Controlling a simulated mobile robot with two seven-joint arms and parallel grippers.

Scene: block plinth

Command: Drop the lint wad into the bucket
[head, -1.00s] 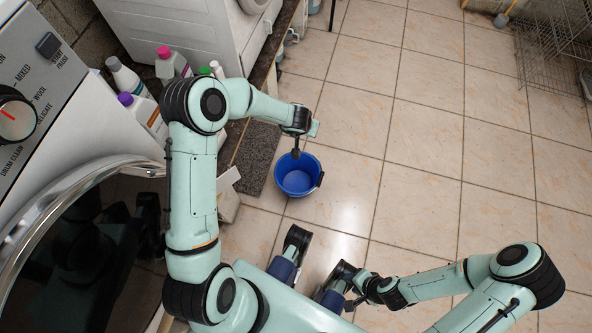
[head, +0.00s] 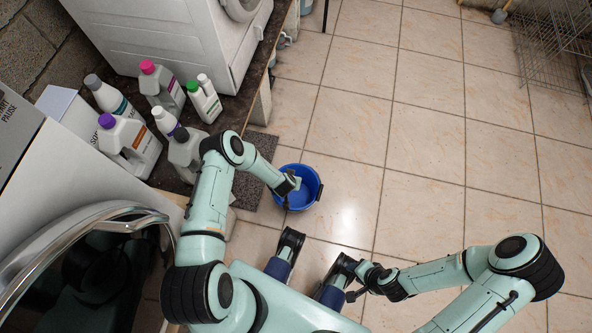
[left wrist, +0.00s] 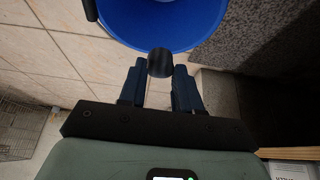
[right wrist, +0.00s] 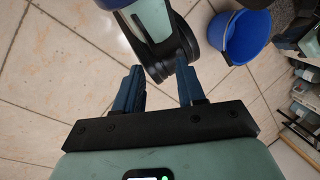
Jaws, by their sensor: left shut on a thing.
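The blue bucket (head: 307,191) stands on the tiled floor, upright, and my left gripper (head: 286,202) overlaps its left side in the head view. The bucket (left wrist: 190,22) fills the top of the left wrist view. The lint wad (left wrist: 160,62) is a small dark round ball between the fingertips of my left gripper (left wrist: 159,75), which is shut on it. It shows just below the bucket's near edge there; its height over the bucket is unclear. My right gripper (right wrist: 158,85) is open and empty. The bucket also shows in the right wrist view (right wrist: 238,40).
Several bottles, one a purple-capped jug (head: 130,145), stand on a ledge at the left, close to my left arm. A wire rack (head: 550,45) stands at the far right. The floor right of the bucket is clear.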

